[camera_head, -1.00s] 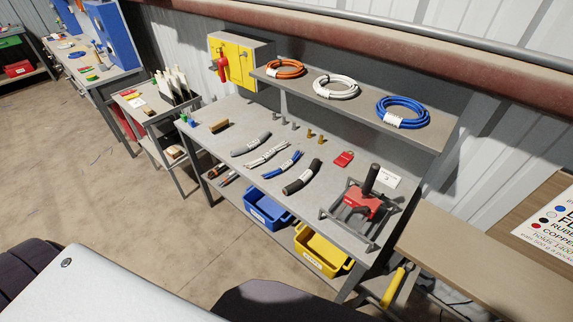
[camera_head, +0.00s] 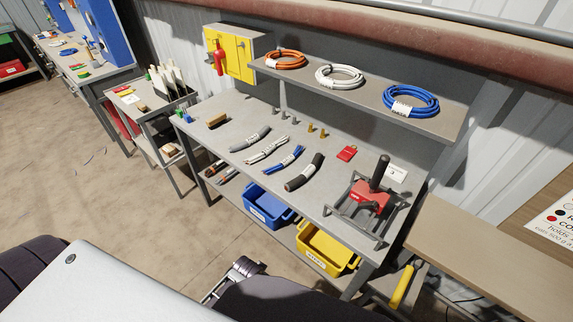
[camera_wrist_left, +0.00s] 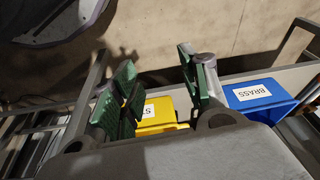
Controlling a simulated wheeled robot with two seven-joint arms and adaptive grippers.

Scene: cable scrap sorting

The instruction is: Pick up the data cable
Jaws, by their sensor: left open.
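Several short cable pieces lie in a row on the grey workbench (camera_head: 235,120): a grey one (camera_head: 250,138), a white one (camera_head: 266,150), a blue one (camera_head: 285,159) and a thick black one (camera_head: 304,173). Their tags are too small to read, so I cannot tell by label which is the data cable. My left gripper (camera_wrist_left: 158,82), with green finger pads, is open and empty in the left wrist view, near the bins and away from the cables. A grey metal part of my arm shows at the bottom of the head view. My right gripper is not seen.
A blue bin (camera_head: 268,207), labelled BRASS in the wrist view, and a yellow bin (camera_head: 327,250) sit below the benchtop. A red-and-black tool (camera_head: 370,196) stands at the bench's right. Orange, white and blue coils (camera_head: 411,101) lie on the shelf above the bench.

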